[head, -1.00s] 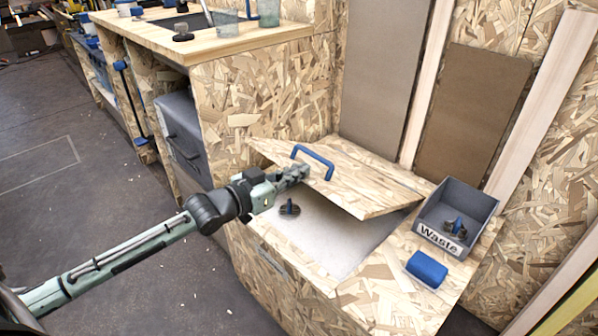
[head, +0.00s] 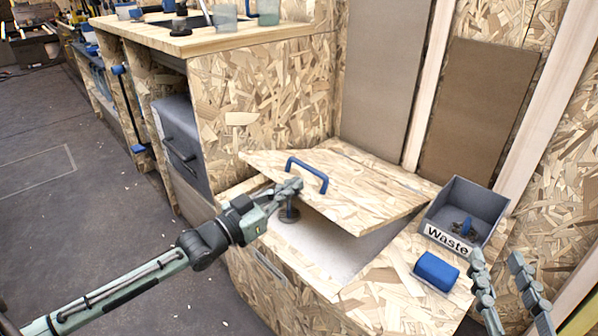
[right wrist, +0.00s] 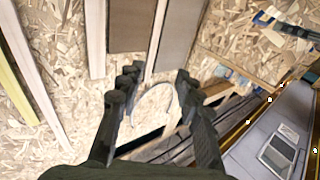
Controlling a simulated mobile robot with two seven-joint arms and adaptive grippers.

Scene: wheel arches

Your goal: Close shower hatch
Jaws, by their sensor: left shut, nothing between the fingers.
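The shower hatch (head: 355,192) is a chipboard lid with a blue handle (head: 308,171). It is tilted, its front edge raised over a white shower basin (head: 345,256). My left gripper (head: 294,187) is shut and empty at the front left edge of the hatch, just below the handle; I cannot tell whether it touches. A dark round knob-like object (head: 287,214) in the basin is partly behind the gripper. My right gripper (head: 498,262) is at the lower right with its fingers apart. Its open fingers also show in the right wrist view (right wrist: 158,78) with nothing between them.
A grey Waste bin (head: 445,238) and a blue block (head: 436,270) stand on the chipboard right of the opening, close to my right gripper. A counter (head: 215,38) with cups is at the upper left. Open floor (head: 80,200) lies on the left.

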